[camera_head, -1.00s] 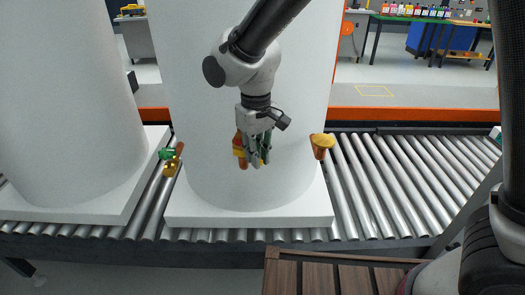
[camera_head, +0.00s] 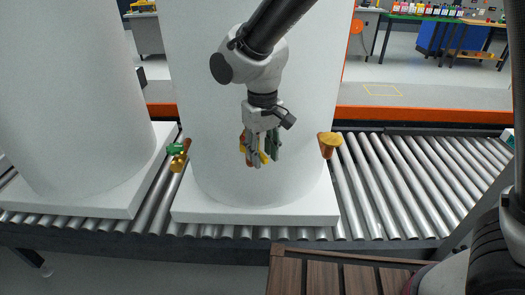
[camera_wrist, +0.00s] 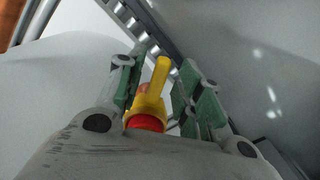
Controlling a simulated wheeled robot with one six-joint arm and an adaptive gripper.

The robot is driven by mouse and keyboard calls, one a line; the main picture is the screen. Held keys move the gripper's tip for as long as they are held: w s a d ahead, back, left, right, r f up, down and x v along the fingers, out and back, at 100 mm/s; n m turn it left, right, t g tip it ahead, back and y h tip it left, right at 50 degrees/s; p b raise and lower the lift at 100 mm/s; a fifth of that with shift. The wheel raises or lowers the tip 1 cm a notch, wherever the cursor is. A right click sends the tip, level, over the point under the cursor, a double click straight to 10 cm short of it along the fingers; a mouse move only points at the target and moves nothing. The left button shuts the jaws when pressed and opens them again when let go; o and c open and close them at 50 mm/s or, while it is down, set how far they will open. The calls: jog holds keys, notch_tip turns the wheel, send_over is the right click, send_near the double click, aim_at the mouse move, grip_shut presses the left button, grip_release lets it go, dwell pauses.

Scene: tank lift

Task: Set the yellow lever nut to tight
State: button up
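The yellow lever nut (camera_wrist: 150,103) sits at the middle of the wrist view, its lever arm pointing up and slightly right. A red ring (camera_wrist: 146,124) shows just below it. My gripper (camera_wrist: 158,84) is open, with its green-padded fingers on either side of the lever; a narrow gap shows on the right, and I cannot tell whether the left finger touches. In the head view my gripper (camera_head: 261,158) is in front of the white tank (camera_head: 215,190). There the nut (camera_head: 264,157) is mostly hidden behind the fingers.
An orange-brown fitting with a yellow top (camera_head: 329,144) stands right of my gripper. A green and gold valve (camera_head: 178,156) is at left, beside a second white tank (camera_head: 70,100). The roller conveyor (camera_head: 420,185) is clear on the right. A brown slatted surface (camera_head: 325,277) is in front.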

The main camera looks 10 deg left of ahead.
aim_at(264, 156)
notch_tip(264, 156, up, 12)
dwell(0.6)
jog(key=s+d+r+m+t, duration=0.1)
jog(key=s+d+m, duration=0.1)
jog(key=d, duration=1.3)
jog(key=s+d+r+m+t, duration=0.2)
jog(key=s+d, duration=0.3)
jog(key=d, duration=0.9)
jog(key=s+d+r+m+t, duration=0.1)
jog(key=s+d+m, duration=0.2)
jog(key=d, duration=1.2)
jog(key=shift+s+d+r+m, duration=0.3)
jog(key=shift+s+r+m, duration=0.1)
jog(key=shift+m, duration=0.1)
